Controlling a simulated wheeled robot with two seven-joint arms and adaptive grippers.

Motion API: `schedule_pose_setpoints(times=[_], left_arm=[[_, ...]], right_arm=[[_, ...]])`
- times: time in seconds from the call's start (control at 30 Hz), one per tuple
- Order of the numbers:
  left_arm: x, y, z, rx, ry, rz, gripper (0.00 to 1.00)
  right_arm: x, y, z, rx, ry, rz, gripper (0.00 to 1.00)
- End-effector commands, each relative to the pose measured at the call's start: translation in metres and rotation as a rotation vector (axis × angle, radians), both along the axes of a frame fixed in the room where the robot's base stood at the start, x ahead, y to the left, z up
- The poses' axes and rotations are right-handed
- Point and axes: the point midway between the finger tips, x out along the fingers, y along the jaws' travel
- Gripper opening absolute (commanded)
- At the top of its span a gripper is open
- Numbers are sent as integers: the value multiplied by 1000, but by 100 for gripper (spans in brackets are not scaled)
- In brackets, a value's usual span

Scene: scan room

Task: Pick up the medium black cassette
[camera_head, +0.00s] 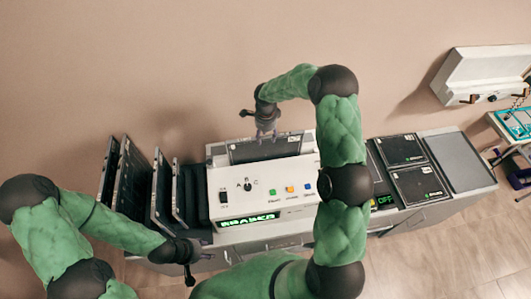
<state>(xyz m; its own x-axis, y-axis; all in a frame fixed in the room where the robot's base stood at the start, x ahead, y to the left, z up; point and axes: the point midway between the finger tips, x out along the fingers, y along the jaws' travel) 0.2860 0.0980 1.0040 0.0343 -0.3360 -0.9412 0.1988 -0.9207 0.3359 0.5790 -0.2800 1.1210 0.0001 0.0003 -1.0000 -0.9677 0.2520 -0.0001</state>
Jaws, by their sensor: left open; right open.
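Several black cassettes stand upright in a row at the left of the counter, the larger ones (131,180) further left and smaller ones (161,185) nearer the machine. Two more black cassettes (404,150) lie flat on the right; I cannot tell for certain which is the medium one. My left gripper (189,276) is open and empty at the counter's front edge, in front of the standing row and apart from it.
The machine has a knob, coloured buttons and a green lit display (249,221). My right arm crosses over its right side and hides part of the counter. A bare grey panel (460,162) lies at the counter's right end. A white wall unit (485,75) hangs at the upper right.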

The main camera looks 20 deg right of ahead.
Motion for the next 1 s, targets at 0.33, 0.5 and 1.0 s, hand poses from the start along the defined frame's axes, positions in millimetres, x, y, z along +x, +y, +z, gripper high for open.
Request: schedule_pose_setpoints(times=[0.33, 0.5, 1.0], left_arm=[[0, 0, 4, 0, 0, 0, 51], [0, 0, 4, 0, 0, 0, 51], [0, 0, 3, 0, 0, 0, 51]], right_arm=[[0, 0, -17, 0, -2, 1, 52], [0, 0, -17, 1, -1, 1, 26], [2, 0, -13, 0, -5, 0, 0]])
